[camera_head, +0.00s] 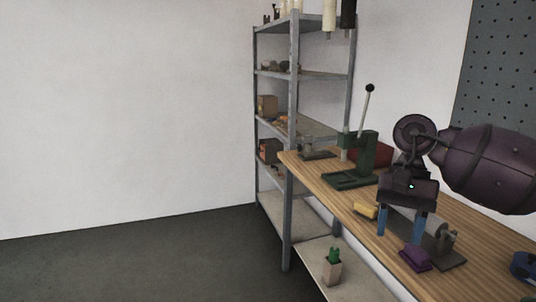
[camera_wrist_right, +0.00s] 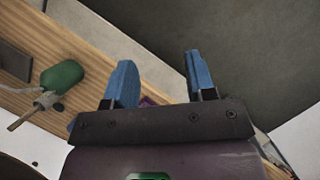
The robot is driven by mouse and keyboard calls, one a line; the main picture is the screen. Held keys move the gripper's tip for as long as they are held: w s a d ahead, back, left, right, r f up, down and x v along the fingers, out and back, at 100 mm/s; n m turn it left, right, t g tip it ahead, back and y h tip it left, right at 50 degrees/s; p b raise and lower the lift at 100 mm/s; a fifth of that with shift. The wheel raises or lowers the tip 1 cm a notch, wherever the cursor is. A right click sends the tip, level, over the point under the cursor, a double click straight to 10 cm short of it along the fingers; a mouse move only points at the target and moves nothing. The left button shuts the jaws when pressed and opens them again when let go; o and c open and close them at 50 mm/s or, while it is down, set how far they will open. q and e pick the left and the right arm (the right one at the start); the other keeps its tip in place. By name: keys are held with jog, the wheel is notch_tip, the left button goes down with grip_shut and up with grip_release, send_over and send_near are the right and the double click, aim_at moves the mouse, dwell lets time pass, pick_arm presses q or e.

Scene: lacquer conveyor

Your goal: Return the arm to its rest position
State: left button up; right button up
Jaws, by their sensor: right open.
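My right arm comes in from the right in the head view. Its gripper (camera_head: 402,228), with two blue fingers, hangs above the wooden workbench (camera_head: 312,166), pointing down. In the right wrist view the blue fingers of the gripper (camera_wrist_right: 160,84) stand wide apart with nothing held between them. A purple block (camera_head: 414,258) lies on the bench just below and in front of the gripper; only a sliver of purple shows beside a finger in the wrist view. A yellow block (camera_head: 364,211) lies left of the gripper. My left gripper is not in view.
A green lever press (camera_head: 358,165) stands at the bench's far end. A grey cylindrical device (camera_head: 436,238) sits behind the fingers, close to them. A blue object (camera_head: 525,266) lies at the right. A metal shelf (camera_head: 292,100) stands behind; floor at left is clear.

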jog(key=w+a+r+m+t+y, duration=0.1)
jog(key=a+r+m+t+y, duration=0.1)
jog(key=a+r+m+y, duration=0.45)
jog(key=w+a+r+m+t+y, duration=0.2)
jog(key=a+r+m+y, duration=0.2)
jog(key=a+m+y, duration=0.5)
jog(key=w+d+f+m+t+h, duration=0.3)
jog(key=f+m+t, duration=0.55)
jog(key=m, duration=0.95)
jog(key=w+d+f+m+t+h, duration=0.1)
jog(key=d+f+m+t+h, duration=0.3)
jog(key=f+m+t, duration=0.9)
jog(key=s+d+f+m+g+h, duration=0.55)
jog(key=f+m, duration=0.35)
jog(key=m, duration=0.3)
jog(key=s+d+f+m+g+h, duration=0.2)
jog(key=s+d+f+m, duration=0.1)
jog(key=s+f, duration=0.6)
jog(key=s+d+f+m+g+h+p, duration=0.1)
jog(key=s+d+f+m+g+h, duration=0.1)
jog(key=s+f, duration=0.7)
jog(key=s+d+m+h, duration=0.1)
jog(key=s+d+m, duration=0.1)
jog(key=s, duration=0.5)
jog(key=shift+f+g, duration=0.15)
jog(key=shift+g, duration=0.25)
